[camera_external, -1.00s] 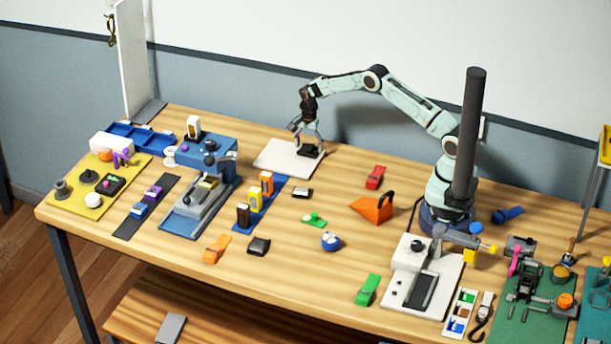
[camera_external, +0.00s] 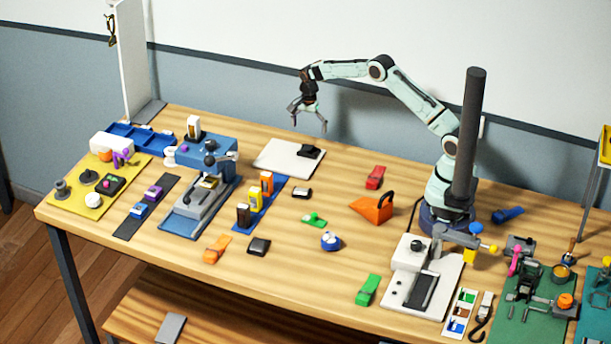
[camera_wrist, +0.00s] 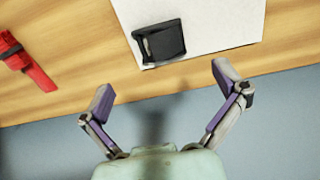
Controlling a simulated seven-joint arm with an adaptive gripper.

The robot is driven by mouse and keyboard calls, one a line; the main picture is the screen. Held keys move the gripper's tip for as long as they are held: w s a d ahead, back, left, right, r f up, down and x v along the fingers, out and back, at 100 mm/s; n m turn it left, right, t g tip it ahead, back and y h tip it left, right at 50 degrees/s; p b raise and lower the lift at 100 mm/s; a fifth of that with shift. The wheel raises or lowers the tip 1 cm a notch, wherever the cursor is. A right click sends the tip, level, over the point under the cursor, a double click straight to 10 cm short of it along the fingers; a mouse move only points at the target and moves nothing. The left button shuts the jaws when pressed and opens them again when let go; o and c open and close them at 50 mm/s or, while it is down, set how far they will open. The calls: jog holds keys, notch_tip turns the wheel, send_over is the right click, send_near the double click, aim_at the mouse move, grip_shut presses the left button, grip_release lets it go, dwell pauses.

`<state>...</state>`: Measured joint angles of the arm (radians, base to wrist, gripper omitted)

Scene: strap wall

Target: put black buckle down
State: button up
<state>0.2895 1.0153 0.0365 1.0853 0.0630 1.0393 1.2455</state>
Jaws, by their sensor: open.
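The black buckle (camera_external: 309,151) lies on the right part of a white board (camera_external: 278,159) at the back of the table. In the wrist view the buckle (camera_wrist: 160,42) rests near the edge of the white board (camera_wrist: 215,25). My gripper (camera_external: 309,124) is open and empty, held in the air above the board and apart from the buckle. In the wrist view its two fingers (camera_wrist: 163,80) are spread wide with nothing between them.
A red clip (camera_external: 375,177) lies right of the board, and an orange wedge (camera_external: 371,209) lies in front of it. A blue press (camera_external: 207,180) stands left of the board. A dark post (camera_external: 469,140) stands by my base.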

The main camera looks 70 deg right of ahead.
aim_at(309, 147)
jog(key=s+a+r+n, duration=0.3)
jog(key=r, duration=0.4)
jog(key=s+a+r+n, duration=0.2)
jog(key=s+a+r, duration=0.15)
jog(key=r, duration=0.35)
jog(key=s+a+r+n, duration=0.4)
jog(key=s+r+n, duration=0.1)
jog(key=s, duration=0.5)
jog(key=s+a+f+n, duration=0.1)
jog(key=s+n, duration=0.3)
jog(key=s, duration=0.6)
jog(key=s+a+f+n, duration=0.2)
jog(key=s+a+n, duration=0.2)
jog(key=s, duration=0.6)
jog(key=shift+n+y, duration=0.4)
jog(key=shift+n, duration=0.2)
jog(key=shift+c, duration=0.2)
jog(key=shift+c, duration=1)
